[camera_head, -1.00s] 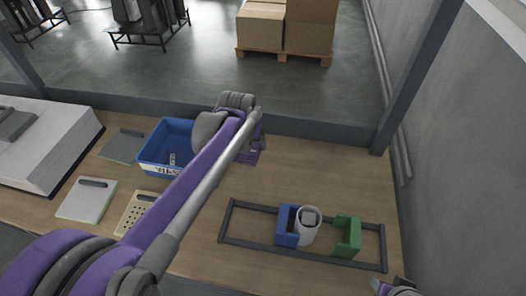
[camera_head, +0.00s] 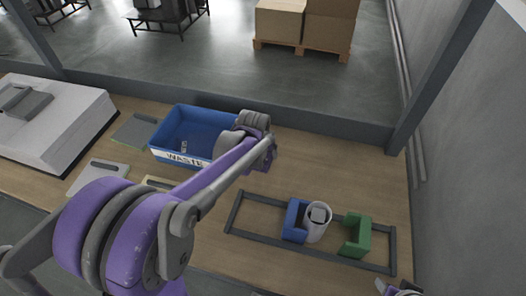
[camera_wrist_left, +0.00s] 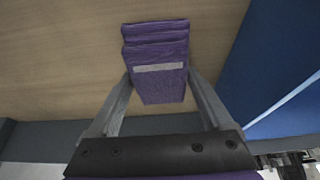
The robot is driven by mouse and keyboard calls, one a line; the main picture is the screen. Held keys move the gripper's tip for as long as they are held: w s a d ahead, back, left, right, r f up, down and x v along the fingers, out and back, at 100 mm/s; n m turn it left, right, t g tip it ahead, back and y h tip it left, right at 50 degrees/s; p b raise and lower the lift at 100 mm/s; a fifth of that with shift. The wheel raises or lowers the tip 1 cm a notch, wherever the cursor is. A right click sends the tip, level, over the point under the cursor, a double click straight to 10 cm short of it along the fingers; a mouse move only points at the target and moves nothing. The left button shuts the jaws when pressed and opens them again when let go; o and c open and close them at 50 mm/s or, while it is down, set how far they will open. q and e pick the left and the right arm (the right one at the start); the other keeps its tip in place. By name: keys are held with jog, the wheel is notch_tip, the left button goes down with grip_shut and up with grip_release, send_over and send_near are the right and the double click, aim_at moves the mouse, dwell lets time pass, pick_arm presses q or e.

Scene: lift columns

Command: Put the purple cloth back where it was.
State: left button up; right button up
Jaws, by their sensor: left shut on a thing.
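The purple cloth (camera_wrist_left: 160,85) is a folded, layered block with a pale strip across it. In the left wrist view it sits between the two fingers of my left gripper (camera_wrist_left: 159,76), which is shut on it. Wood tabletop shows behind it; I cannot tell whether it touches the table. In the head view the cloth and left fingertips are hidden behind my left wrist, beside the right end of the blue waste bin (camera_head: 176,139). Only a small part of my right gripper (camera_head: 400,289) shows at the bottom right edge, and its jaws are unclear.
A dark frame (camera_head: 252,239) on the table (camera_head: 330,165) holds a blue block (camera_head: 293,221), a white cup (camera_head: 315,228) and a green block (camera_head: 357,236). A grey-white machine (camera_head: 55,115) stands at left. Flat boards lie nearby. Bare table lies right of the bin.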

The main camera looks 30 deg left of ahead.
pick_arm(q)
jog(key=shift+f, duration=0.1)
pick_arm(e)
jog(key=shift+f, duration=0.1)
pick_arm(q)
jog(key=o, duration=0.9)
jog(key=shift+f, duration=0.1)
jog(key=shift+c, duration=0.2)
pick_arm(e)
jog(key=shift+f, duration=0.1)
pick_arm(q)
jog(key=shift+o, duration=1.1)
